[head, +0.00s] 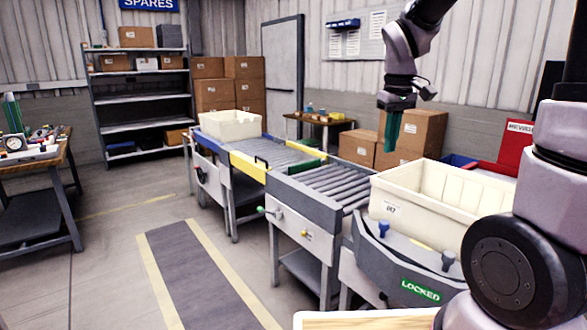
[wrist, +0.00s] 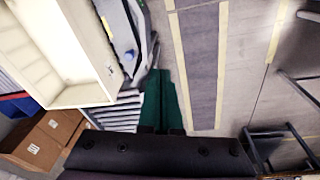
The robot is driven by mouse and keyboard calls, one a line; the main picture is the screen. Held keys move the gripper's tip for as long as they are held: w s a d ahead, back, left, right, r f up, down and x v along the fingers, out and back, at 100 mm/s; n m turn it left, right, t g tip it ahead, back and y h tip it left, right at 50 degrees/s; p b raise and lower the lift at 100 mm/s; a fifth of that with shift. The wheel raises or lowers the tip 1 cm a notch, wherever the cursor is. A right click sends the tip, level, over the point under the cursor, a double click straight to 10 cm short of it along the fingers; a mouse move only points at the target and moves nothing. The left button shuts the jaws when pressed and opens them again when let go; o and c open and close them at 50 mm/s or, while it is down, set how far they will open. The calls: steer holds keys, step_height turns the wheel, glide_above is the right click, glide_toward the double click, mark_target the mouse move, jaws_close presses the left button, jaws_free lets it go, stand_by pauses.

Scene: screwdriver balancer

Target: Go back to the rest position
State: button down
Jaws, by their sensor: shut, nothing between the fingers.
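My gripper (head: 392,130) hangs from my raised arm at the upper right of the head view, fingers pointing down. Its green fingers are together with nothing between them. It is in the air above and behind the near cream tote (head: 385,200), touching nothing that I can see. In the wrist view the green fingers (wrist: 166,100) show at the centre, closed. The near tote (wrist: 75,92) lies to their upper left there.
The tote rests on a grey station with a green LOCKED label (head: 420,290). A roller conveyor (head: 320,182) leads back to another cream tote (head: 230,126). Cardboard boxes (head: 415,130) stand behind. A shelf (head: 140,100) is at the back left. The striped floor lane (head: 195,275) is clear.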

steer(key=s+d+r+m+t+y, duration=0.1)
steer(key=s+r+m+t, duration=0.4)
steer(key=s, duration=0.9)
step_height(320, 180, up, 5)
steer(key=m+y, duration=0.1)
steer(key=m, duration=0.2)
steer(key=shift+d+t, duration=0.25)
steer(key=shift+t, duration=0.05)
